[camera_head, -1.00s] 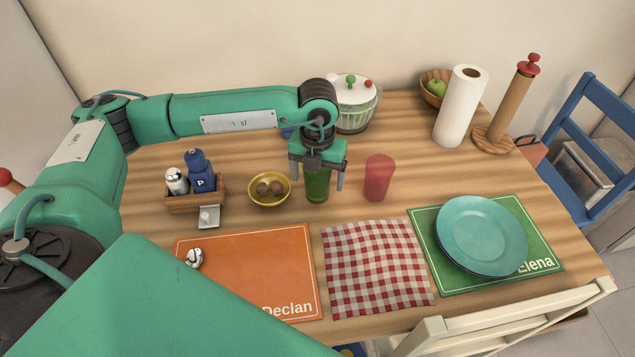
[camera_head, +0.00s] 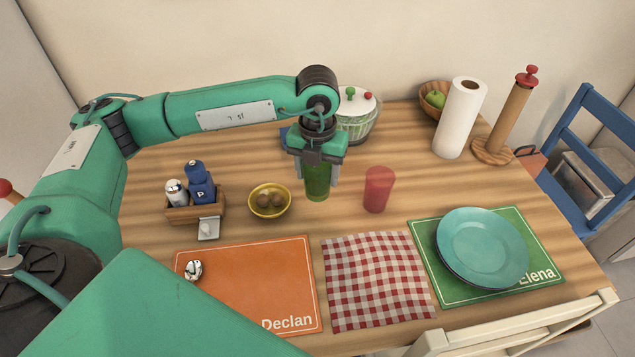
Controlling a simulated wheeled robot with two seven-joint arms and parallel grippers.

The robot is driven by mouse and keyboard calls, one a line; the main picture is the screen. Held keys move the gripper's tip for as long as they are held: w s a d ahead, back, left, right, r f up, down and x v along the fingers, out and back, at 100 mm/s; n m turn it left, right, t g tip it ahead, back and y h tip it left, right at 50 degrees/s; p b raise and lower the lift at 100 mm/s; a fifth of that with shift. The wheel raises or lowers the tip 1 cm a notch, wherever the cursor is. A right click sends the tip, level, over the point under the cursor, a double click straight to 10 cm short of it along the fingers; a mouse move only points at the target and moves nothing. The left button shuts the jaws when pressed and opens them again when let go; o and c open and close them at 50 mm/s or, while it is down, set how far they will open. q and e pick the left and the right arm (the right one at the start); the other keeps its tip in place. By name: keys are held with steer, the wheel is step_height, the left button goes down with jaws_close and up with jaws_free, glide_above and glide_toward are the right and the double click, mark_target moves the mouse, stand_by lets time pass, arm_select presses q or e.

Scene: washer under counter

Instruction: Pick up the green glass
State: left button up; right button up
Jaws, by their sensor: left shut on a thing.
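The green glass (camera_head: 317,182) stands upright near the middle of the wooden table, between the yellow bowl and the red glass. My left gripper (camera_head: 318,174) comes down over it from above, with one finger on each side, and is shut on it. The gripper's body hides the glass's top. The glass's base appears to be at table level; I cannot tell whether it touches the table. My right gripper is not in view.
A red glass (camera_head: 378,189) stands close on the right. A yellow bowl (camera_head: 269,200) and a wooden caddy (camera_head: 194,211) are on the left. A salad spinner (camera_head: 358,116) stands behind. A checkered cloth (camera_head: 377,280) lies in front.

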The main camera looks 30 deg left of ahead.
arm_select(q)
step_height(320, 180, up, 15)
stand_by(0.3)
